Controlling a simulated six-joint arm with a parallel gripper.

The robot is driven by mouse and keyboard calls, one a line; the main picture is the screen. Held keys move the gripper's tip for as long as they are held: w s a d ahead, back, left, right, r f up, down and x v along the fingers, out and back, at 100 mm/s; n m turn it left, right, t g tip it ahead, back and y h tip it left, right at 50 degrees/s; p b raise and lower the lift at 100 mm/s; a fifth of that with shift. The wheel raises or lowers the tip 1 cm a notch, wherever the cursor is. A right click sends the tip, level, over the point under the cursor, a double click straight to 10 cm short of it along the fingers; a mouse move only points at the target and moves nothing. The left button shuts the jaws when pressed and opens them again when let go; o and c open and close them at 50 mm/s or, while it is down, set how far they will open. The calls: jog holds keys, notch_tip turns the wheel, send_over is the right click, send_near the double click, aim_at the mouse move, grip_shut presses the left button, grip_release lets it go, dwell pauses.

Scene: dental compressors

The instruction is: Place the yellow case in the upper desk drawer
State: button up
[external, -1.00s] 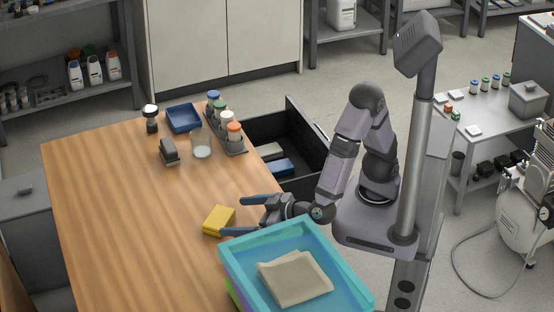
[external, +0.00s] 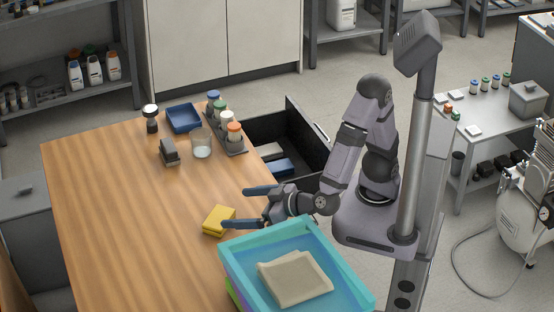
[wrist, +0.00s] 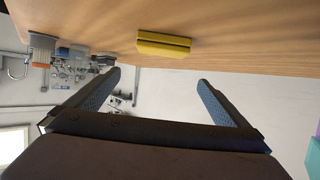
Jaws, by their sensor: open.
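The yellow case (external: 219,220) lies on the wooden desk near its right edge, beside the turquoise tray. It also shows at the top of the wrist view (wrist: 163,44), beyond the fingertips. My gripper (external: 236,207) is open and empty, with its fingers pointing left toward the case and a gap between them and it. Both fingers show in the wrist view (wrist: 158,80) with nothing between them. The upper desk drawer (external: 290,140) is pulled out at the desk's right side. It holds a blue item (external: 279,167) and a grey-beige item (external: 268,151).
The turquoise tray (external: 345,283) with a folded beige cloth (external: 295,278) stands close to my gripper. A bottle rack (external: 228,131), glass (external: 201,144), blue tray (external: 184,117), stapler-like grey object (external: 169,152) and a dark-bodied stamp (external: 151,118) stand farther back. The desk's left and middle are clear.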

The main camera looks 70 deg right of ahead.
notch_tip(320, 180, up, 2)
jog(key=p, duration=0.1)
send_near(218, 220)
jog(key=shift+w+d+f, duration=0.2)
jog(key=shift+w+f, duration=0.05)
jog(key=shift+w, duration=0.4)
jog(key=shift+x, duration=3.65)
jog(key=shift+a, duration=0.1)
jog(key=c, duration=1.3)
jog(key=shift+o, duration=0.2)
